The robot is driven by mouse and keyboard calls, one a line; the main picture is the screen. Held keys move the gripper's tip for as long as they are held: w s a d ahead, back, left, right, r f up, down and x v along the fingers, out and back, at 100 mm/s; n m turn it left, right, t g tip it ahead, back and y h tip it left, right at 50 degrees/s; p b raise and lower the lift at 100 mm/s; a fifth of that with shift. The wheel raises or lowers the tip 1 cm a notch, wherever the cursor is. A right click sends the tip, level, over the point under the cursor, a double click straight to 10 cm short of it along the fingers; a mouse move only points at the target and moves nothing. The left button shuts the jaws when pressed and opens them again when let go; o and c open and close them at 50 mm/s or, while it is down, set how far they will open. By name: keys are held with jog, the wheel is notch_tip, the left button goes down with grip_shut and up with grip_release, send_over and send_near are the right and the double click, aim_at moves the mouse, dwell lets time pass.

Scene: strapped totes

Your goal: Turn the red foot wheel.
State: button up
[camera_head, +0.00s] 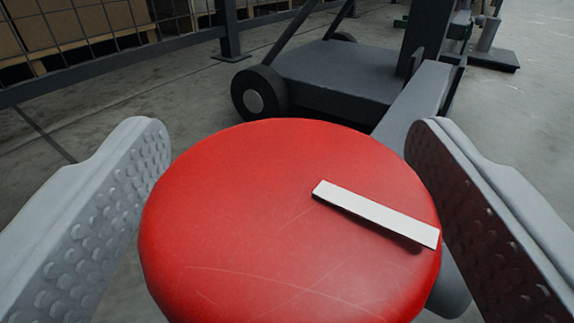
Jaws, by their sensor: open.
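The red foot wheel (250,220) is a large round disc with light scratches, filling the lower middle of the view. A white bar-shaped mark (375,213) lies on its top, running from near the middle toward the right rim. My gripper (290,185) is open, with one grey dimpled finger to the left of the wheel and one to the right. The wheel sits between the fingers. Each finger is close to the rim; I cannot tell whether either touches it. The wheel's underside is hidden.
A dark grey wheeled base (335,72) with a black wheel (259,93) stands behind the red wheel, joined to a grey beam (415,100). A mesh fence (100,30) with boxes behind it runs along the upper left.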

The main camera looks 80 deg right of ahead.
jog(key=v, duration=1.6)
jog(key=shift+s+a, duration=0.2)
jog(key=shift+r, duration=0.1)
